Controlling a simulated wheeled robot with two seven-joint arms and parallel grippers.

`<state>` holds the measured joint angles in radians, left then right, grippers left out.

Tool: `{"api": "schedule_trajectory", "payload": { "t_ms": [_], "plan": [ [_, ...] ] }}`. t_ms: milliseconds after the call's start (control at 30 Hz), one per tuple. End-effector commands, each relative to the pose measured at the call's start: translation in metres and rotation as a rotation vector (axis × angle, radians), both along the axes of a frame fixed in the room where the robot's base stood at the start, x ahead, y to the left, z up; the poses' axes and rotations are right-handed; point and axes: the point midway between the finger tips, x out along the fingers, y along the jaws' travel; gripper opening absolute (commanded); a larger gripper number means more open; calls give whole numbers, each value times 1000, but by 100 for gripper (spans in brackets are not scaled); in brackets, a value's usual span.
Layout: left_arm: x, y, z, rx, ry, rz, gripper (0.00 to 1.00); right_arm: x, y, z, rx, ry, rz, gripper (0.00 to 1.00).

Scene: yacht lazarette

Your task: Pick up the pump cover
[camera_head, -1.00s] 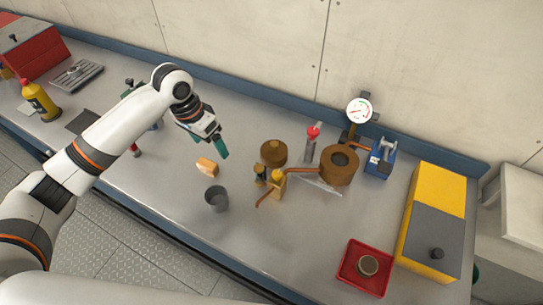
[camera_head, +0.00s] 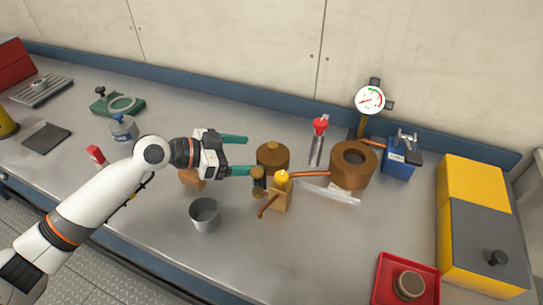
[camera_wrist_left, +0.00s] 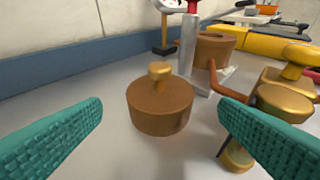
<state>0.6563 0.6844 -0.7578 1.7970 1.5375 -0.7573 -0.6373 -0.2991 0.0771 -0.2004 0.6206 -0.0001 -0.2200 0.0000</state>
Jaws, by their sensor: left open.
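The pump cover (camera_head: 273,158), a brown round piece with a small knob on top, stands on the bench in the head view. In the left wrist view the cover (camera_wrist_left: 160,106) sits ahead, between the two teal fingers. My left gripper (camera_head: 248,155) is open and empty, with its fingertips just left of the cover. The brown pump body (camera_head: 352,166), a ring with a dark opening, stands to the right and shows behind the cover in the wrist view (camera_wrist_left: 214,50). My right gripper is not in view.
A brass valve with a copper pipe (camera_head: 281,192) stands close to the cover's front right. A grey cup (camera_head: 204,214) stands in front of my left gripper. A red-topped tool (camera_head: 319,140) and a gauge (camera_head: 370,100) stand behind. A red tray (camera_head: 381,290) is at front right.

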Motion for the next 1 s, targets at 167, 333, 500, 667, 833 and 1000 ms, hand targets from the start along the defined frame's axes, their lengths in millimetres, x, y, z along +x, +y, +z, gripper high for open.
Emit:
{"api": "schedule_trajectory", "payload": {
  "t_ms": [167, 333, 500, 667, 833, 1000],
  "plan": [
    [8, -20, -7, 0, 1, 0, 84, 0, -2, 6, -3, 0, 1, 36],
    [12, -30, -12, 0, 2, 0, 84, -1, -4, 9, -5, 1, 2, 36],
    [21, -53, -22, 0, 2, -1, 84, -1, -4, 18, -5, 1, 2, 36],
    [27, -66, -30, 1, 3, 1, 84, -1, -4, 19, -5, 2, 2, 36],
    [27, -67, -32, 1, 2, 2, 84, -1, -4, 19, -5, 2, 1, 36],
    [27, -67, -32, 2, 2, 2, 69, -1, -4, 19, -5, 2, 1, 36]
  ]
}}
